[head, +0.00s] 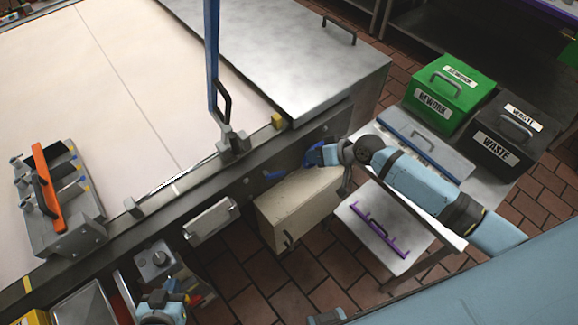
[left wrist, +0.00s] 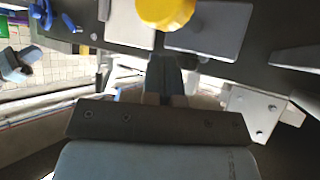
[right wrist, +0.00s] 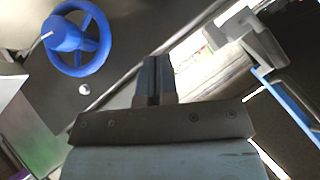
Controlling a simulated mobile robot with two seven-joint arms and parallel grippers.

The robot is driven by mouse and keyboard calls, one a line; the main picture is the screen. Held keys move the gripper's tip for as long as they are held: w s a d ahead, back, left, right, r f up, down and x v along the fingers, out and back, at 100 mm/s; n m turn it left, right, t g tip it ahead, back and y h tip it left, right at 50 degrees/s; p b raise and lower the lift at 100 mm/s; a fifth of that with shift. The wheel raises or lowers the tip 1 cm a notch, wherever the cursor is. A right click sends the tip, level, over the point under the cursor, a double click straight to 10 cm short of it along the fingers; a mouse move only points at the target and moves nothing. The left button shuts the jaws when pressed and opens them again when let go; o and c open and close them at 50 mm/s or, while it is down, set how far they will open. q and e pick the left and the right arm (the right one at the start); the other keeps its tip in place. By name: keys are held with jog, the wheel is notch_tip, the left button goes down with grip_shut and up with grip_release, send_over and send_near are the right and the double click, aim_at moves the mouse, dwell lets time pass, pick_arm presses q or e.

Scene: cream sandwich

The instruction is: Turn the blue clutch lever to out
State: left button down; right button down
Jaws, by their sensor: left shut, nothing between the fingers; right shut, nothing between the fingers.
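A small blue lever-like piece (head: 275,176) sticks out from the dark front rail of the machine; I take it for the clutch lever. Its setting marks are too small to read. In the left wrist view a blue piece (left wrist: 69,22) at upper left looks like the same lever. My right gripper (right wrist: 153,80) is shut and empty, to the right of the lever in the head view and near a blue handwheel (right wrist: 76,41). My left gripper (left wrist: 166,76) is shut and empty, below a yellow knob (left wrist: 165,11); in the head view it is low, left of the lever.
A beige box (head: 300,207) stands below the rail, beside a white table with a purple-handled lid (head: 385,232). Green rework (head: 446,92) and black waste bins (head: 500,135) are at right. A grey control box (head: 155,262) is near my left arm.

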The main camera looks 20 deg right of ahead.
pick_arm(q)
jog(key=shift+w+a+r+p, duration=0.1)
jog(key=shift+a+r+p, duration=0.1)
jog(key=shift+r+p, duration=0.25)
jog(key=shift+r, duration=0.25)
pick_arm(e)
jog(key=x, duration=0.6)
jog(key=s+x, duration=0.1)
jog(key=x, duration=0.2)
jog(key=shift+a+f, duration=0.3)
jog(key=shift+f, duration=0.3)
pick_arm(q)
jog(key=shift+p, duration=0.3)
pick_arm(e)
jog(key=shift+s+a+f, duration=0.1)
jog(key=shift+a+f, duration=0.3)
jog(key=shift+f, duration=0.35)
